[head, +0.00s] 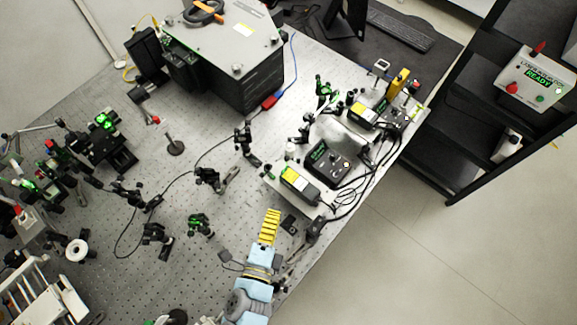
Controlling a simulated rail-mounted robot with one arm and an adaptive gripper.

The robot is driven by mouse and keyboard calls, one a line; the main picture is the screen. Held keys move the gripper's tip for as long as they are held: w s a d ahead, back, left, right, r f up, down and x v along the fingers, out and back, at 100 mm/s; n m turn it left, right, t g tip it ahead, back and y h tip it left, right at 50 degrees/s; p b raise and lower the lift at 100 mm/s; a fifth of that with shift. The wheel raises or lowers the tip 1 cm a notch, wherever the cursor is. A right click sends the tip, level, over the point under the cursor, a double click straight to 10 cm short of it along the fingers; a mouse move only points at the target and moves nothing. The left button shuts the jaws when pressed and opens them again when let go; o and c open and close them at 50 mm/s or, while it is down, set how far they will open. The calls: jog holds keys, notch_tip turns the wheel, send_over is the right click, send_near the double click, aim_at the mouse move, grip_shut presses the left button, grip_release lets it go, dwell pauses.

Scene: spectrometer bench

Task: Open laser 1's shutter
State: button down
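Two laser heads with yellow labels sit on the right part of the optical bench in the head view. The nearer laser head (299,184) is on a pale base, and the farther laser head (363,115) is up and to the right. I cannot read which is laser 1, and no shutter can be made out clearly. A black controller (329,162) with a green display lies between them. My light blue arm comes in from the bottom middle. Its end, my gripper (269,228), appears below and left of the nearer laser head.
A large grey box (240,50) stands at the back of the bench (180,190). Several optic mounts and dark cables are spread between. A wall-side control box (537,78) reads READY in green, on a black shelf (462,145). The floor at lower right is clear.

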jog(key=shift+w, duration=0.1)
dwell(0.3)
jog(key=b, duration=0.2)
send_near(287, 174)
jog(key=shift+w+d+r, duration=0.6)
jog(key=shift+w+r, duration=1.15)
jog(key=shift+w, duration=0.05)
jog(key=shift+x, duration=3.1)
jog(key=shift+a+r+p, duration=0.1)
jog(key=shift+p, duration=0.4)
